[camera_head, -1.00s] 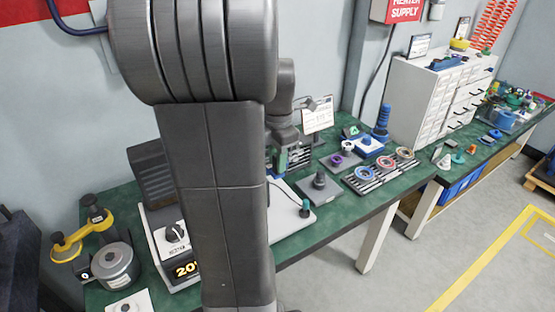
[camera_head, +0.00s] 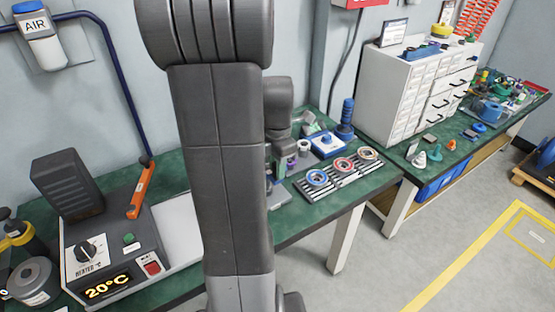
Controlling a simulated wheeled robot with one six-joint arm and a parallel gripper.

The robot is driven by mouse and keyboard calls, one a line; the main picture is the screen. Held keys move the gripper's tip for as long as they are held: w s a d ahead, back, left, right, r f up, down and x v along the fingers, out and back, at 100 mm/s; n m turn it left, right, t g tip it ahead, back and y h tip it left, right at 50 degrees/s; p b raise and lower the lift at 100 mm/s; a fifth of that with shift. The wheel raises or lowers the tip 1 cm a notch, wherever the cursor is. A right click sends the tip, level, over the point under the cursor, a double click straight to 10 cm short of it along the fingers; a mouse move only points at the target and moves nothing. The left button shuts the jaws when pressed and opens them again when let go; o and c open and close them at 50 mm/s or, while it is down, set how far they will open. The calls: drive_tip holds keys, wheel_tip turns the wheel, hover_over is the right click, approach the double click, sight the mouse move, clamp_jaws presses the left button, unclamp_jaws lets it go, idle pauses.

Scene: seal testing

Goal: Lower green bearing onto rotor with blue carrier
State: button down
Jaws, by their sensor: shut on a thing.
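My gripper (camera_head: 284,158) is pointing down over the bench, partly hidden behind my own arm. A small green part shows at its jaws and seems to be the green bearing (camera_head: 283,169), though its outline is too small to read. My gripper is shut on it. A blue carrier (camera_head: 327,150) with a white round top sits on the bench just right of my gripper. No rotor can be made out clearly; my arm covers the bench left of and below the gripper.
A slotted rack (camera_head: 333,189) holds blue, red and pale rings in front. A tall blue post (camera_head: 346,120) stands behind. The heater (camera_head: 105,245), reading 20°C, and an orange-handled tool (camera_head: 141,190) are at left. White drawers (camera_head: 400,95) stand at right.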

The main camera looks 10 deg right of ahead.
drive_tip(key=shift+f+b, duration=1.9)
drive_tip(key=shift+f, duration=0.4)
drive_tip(key=shift+f, duration=0.1)
drive_tip(key=shift+f+b, duration=1.75)
drive_tip(key=shift+f, duration=0.65)
drive_tip(key=shift+f+b, duration=0.4)
drive_tip(key=shift+f, duration=0.2)
drive_tip(key=shift+s, duration=0.15)
drive_tip(key=shift+s+d, duration=0.55)
drive_tip(key=shift+s, duration=0.9)
drive_tip(key=shift+s+d, duration=0.55)
drive_tip(key=shift+s, duration=0.9)
drive_tip(key=shift+s+d, duration=0.55)
drive_tip(key=shift+s, duration=0.9)
drive_tip(key=shift+r, duration=0.1)
wheel_tip(320, 180, up, 9)
drive_tip(key=p, duration=0.7)
drive_tip(key=shift+p, duration=0.4)
